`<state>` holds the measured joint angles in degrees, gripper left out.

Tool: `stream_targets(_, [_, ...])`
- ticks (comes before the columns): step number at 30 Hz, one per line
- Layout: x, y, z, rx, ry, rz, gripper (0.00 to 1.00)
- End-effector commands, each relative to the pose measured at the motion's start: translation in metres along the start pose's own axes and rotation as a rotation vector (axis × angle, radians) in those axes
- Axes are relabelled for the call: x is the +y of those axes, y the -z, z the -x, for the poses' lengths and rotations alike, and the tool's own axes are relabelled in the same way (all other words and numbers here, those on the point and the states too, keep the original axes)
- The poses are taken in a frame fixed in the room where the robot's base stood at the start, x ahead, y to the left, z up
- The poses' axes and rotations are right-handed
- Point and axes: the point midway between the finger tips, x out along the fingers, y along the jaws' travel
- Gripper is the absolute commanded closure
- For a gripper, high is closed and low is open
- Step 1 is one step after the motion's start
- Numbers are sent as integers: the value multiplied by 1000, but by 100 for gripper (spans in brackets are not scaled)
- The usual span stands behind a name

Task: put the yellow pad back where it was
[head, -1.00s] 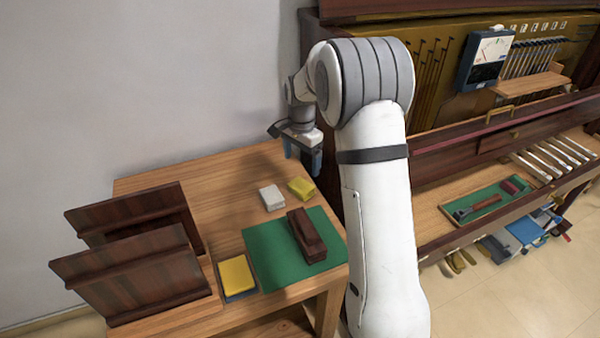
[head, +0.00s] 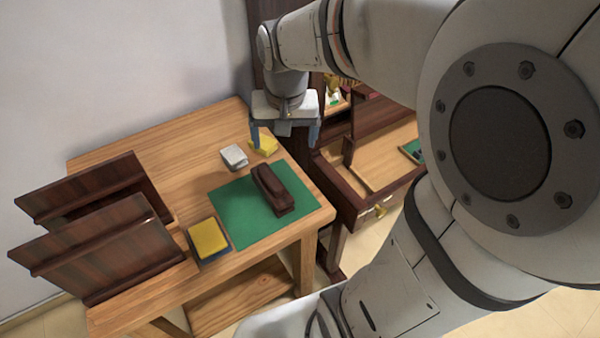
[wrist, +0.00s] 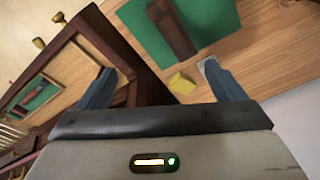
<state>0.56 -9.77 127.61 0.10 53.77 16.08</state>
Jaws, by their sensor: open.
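A small yellow pad (head: 264,146) lies on the wooden table near its back right edge, right of a white block (head: 234,157). A larger flat yellow piece (head: 208,237) lies on a dark blue piece (head: 213,256) at the table's front. I cannot tell which yellow thing the task means. My gripper (head: 284,138) is open and empty, its fingers pointing down above the table's back right edge. In the wrist view the small yellow pad (wrist: 181,83) shows between the fingers, nearer the right one. The white block (wrist: 208,66) is partly hidden by that finger.
A green mat (head: 235,215) bears a dark brown block (head: 270,190). Two dark wooden panels (head: 90,240) stand on the table's left. Bare tabletop (head: 165,160) lies behind the mat.

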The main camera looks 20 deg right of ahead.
Motion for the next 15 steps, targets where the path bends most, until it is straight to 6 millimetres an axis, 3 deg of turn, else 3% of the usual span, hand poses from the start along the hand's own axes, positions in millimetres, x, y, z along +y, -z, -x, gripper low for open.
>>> stream_targets(1, [6, -18, 3, 13, 4, 44, 11])
stream_targets(6, [19, -64, 4, 42, 8, 187, 11])
stream_targets(10, [24, -86, 1, 56, 9, 258, 11])
stream_targets(15, [26, -97, -2, 61, 9, 294, 11])
